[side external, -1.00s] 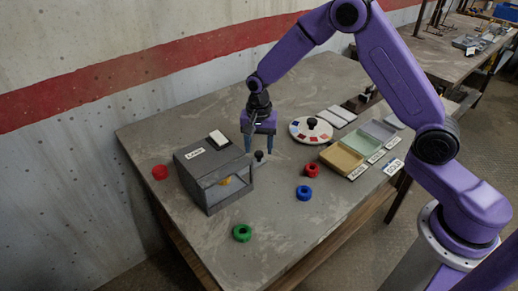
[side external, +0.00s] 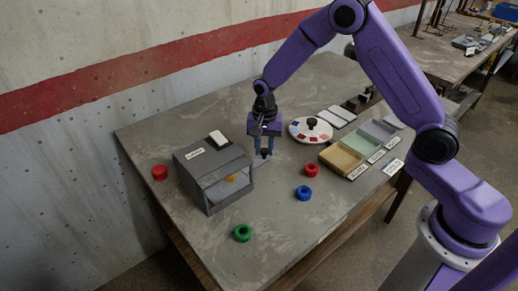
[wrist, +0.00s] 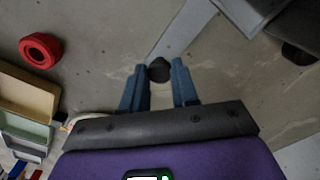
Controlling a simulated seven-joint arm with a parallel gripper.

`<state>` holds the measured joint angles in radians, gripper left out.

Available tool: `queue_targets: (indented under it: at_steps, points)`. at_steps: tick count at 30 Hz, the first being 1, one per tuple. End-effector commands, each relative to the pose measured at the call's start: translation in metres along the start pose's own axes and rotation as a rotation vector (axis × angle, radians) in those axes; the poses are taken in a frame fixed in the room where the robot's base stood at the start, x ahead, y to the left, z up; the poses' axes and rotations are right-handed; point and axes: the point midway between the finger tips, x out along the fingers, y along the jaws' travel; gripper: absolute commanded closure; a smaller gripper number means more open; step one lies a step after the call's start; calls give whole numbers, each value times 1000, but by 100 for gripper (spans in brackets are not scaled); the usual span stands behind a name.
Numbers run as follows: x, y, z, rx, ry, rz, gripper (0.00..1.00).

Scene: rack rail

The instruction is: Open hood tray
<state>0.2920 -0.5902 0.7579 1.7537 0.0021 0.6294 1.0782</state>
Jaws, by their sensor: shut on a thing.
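The hood (side external: 213,178) is a grey box with a label and a clear front, standing on the left part of the table. Something small and orange-yellow (side external: 231,178) shows through its front. My gripper (side external: 265,152) is right of the hood, low over the table, with its fingers around a black knob. In the wrist view my gripper (wrist: 160,82) has a finger on each side of the black knob (wrist: 159,70). A flat grey strip (wrist: 184,30) runs from the knob toward the hood, whose edge (wrist: 245,12) shows at the top right.
A red ring (side external: 311,170), a blue ring (side external: 304,193) and a green ring (side external: 242,233) lie in front. Another red piece (side external: 160,172) lies left of the hood. A round white dial (side external: 298,135) and coloured trays (side external: 341,160) stand to the right.

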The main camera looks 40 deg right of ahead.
Motion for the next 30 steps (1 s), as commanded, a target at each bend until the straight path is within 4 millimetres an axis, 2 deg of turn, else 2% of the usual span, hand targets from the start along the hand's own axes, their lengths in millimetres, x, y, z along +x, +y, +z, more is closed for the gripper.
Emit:
queue_targets:
  at_steps: [1, 3, 9, 13, 21, 22, 24, 30]
  points:
    - [-1, 13, -14, 11, 1, 2, 100]
    - [-1, 27, -27, 13, 1, 2, 100]
    - [-1, 56, -56, 9, 2, 0, 100]
    - [-1, 62, -62, 6, 2, -1, 100]
    - [-1, 62, -62, 4, 2, -1, 100]
    - [-1, 62, -62, 4, 2, -1, 64]
    - [-1, 62, -62, 3, 2, 0, 45]
    - [0, 62, -62, 4, 1, 0, 45]
